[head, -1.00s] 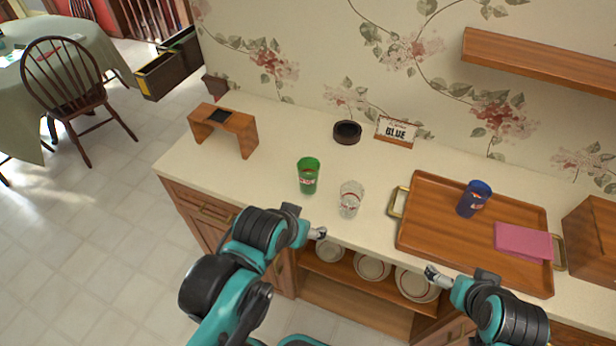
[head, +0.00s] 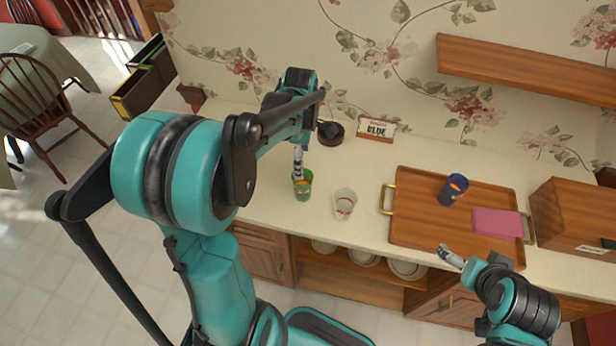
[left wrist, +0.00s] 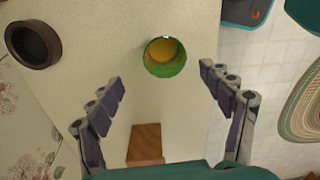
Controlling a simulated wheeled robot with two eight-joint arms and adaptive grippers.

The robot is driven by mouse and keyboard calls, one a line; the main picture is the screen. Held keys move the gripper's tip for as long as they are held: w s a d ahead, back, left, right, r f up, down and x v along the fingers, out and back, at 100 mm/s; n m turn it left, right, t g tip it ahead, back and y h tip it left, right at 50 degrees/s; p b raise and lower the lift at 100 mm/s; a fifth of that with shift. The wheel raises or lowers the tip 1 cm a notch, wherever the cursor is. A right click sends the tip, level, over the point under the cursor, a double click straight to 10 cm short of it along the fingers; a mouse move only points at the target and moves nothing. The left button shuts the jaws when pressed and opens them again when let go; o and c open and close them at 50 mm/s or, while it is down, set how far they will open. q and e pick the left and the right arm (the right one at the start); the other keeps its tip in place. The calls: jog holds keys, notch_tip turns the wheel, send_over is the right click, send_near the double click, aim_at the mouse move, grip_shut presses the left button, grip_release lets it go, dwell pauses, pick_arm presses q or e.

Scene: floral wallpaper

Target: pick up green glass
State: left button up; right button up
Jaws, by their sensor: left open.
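The green glass (head: 303,188) stands upright on the pale counter, left of a clear glass (head: 345,203). My left gripper (head: 298,168) is over the green glass, pointing down, and partly hides it. In the left wrist view the green glass (left wrist: 165,57) is seen from above, with orange-yellow showing inside its rim. The fingers of my left gripper (left wrist: 160,80) are spread wide, with the glass ahead of the gap between them and no contact visible. My right gripper (head: 452,257) is near the counter's front edge below the tray; its fingers are too small to judge.
A wooden tray (head: 408,220) holds a blue cup (head: 453,189) and a pink cloth (head: 497,222). A dark round bowl (head: 331,133) and a "BLUE" sign (head: 377,130) stand at the back. A wooden shelf (head: 520,72) is on the wall. A wooden box (head: 575,222) stands right.

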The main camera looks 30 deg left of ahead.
aim_at(303, 187)
pick_arm(q)
jog(key=shift+n, duration=0.3)
jog(key=f, duration=0.2)
jog(key=f+b, duration=0.1)
jog(key=f, duration=0.1)
jog(key=f+b, duration=0.1)
jog(key=f, duration=0.2)
jog(key=shift+s+d, duration=0.35)
jog(key=shift+s, duration=0.05)
jog(key=shift+f, duration=0.45)
grip_shut()
